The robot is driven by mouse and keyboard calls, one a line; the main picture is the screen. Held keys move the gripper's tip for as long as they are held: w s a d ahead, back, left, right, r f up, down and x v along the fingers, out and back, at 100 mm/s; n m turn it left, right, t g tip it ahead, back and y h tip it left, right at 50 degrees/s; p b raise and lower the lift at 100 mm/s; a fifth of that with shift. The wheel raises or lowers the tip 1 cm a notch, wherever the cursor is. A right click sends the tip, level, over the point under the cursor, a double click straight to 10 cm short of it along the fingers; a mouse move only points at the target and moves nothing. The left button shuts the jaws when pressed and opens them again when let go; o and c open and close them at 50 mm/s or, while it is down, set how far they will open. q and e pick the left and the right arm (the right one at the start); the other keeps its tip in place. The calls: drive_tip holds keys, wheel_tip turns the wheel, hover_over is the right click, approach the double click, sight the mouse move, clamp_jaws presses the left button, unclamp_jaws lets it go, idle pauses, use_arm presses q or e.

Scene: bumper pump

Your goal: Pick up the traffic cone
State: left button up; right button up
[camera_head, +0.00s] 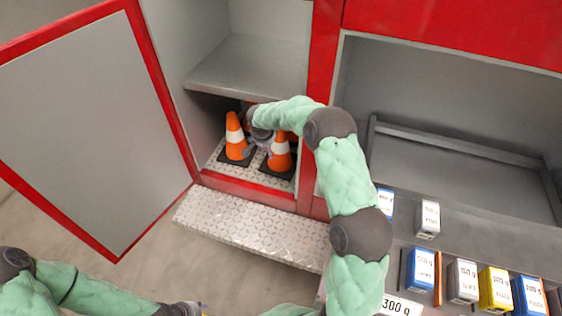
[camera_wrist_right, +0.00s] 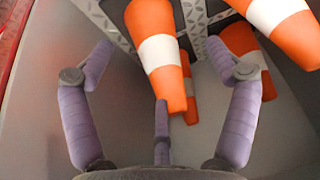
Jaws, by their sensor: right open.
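Orange-and-white traffic cones stand on black bases in the lower compartment of the red cabinet. In the head view one cone (camera_head: 235,138) is at the left and another cone (camera_head: 281,153) is at the right. My right gripper (camera_head: 258,145) is among them, partly hidden by its own arm. In the right wrist view my right gripper (camera_wrist_right: 160,60) is open, with one cone (camera_wrist_right: 160,52) between its spread fingers, not gripped. Another cone (camera_wrist_right: 283,25) is at the upper right, with more orange behind. My left gripper (camera_head: 188,310) is mostly cut off at the bottom edge.
An open red-framed door (camera_head: 95,130) stands left of the compartment. A grey shelf (camera_head: 245,70) lies above the cones and a metal step (camera_head: 250,225) below. Several labelled boxes (camera_head: 420,268) stand on the grey surface at right.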

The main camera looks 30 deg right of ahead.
drive_tip(key=m+h, duration=0.2)
approach(278, 132)
wheel_tip(278, 132, down, 2)
drive_tip(key=x, duration=0.2)
drive_tip(key=b+x, duration=0.1)
drive_tip(key=x, duration=0.2)
drive_tip(key=shift+w+d+r, duration=0.1)
drive_tip(key=shift+d+r, duration=0.1)
drive_tip(key=shift+d, duration=0.2)
drive_tip(key=shift+b+x, duration=0.7)
drive_tip(key=shift+x, duration=2.3)
drive_tip(key=shift+w, duration=0.1)
drive_tip(key=c, duration=1.7)
drive_tip(key=shift+r, duration=0.15)
